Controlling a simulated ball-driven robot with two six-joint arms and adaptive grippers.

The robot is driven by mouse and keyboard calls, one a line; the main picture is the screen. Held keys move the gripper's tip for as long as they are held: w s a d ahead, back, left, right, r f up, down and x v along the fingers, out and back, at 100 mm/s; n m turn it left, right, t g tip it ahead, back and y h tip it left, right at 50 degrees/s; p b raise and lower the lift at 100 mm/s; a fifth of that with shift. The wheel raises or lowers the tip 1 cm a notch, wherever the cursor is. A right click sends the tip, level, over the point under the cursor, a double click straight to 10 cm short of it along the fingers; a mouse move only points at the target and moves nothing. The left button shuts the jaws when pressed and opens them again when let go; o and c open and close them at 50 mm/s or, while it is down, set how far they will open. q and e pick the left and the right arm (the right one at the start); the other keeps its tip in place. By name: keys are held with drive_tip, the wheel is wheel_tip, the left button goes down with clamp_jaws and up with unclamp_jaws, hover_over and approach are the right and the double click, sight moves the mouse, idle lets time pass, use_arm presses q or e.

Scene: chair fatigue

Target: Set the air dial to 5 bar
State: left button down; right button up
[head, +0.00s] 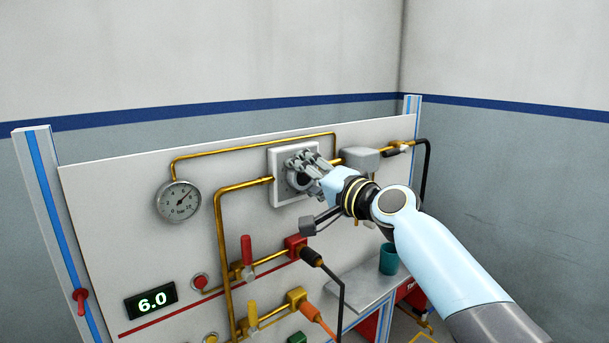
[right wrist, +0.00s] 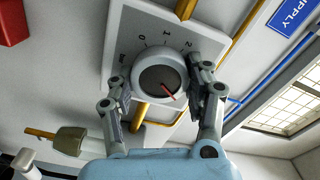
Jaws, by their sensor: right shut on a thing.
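The air dial (head: 296,181) is a round grey knob on a square white plate (head: 276,161) on the upper panel. In the right wrist view the dial (right wrist: 156,74) has a dark face, a red pointer mark and printed numbers around it, partly hidden by the fingers. My right gripper (head: 306,168) is shut on the dial, one finger on each side of the rim, as the right wrist view also shows (right wrist: 157,82). A digital display (head: 152,301) at lower left reads 6.0. My left gripper is not in view.
A round pressure gauge (head: 179,201) is left of the dial. Brass pipes (head: 225,260) run around it. A red-handled valve (head: 247,255) and hose fittings are below. A teal cup (head: 389,258) stands on a shelf at lower right.

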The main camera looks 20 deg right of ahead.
drive_tip(key=o, duration=1.2)
drive_tip(key=shift+s+d, duration=0.1)
drive_tip(key=shift+s, duration=0.15)
drive_tip(key=v, duration=1.1)
drive_tip(key=shift+s+d, duration=0.1)
drive_tip(key=shift+s, duration=0.15)
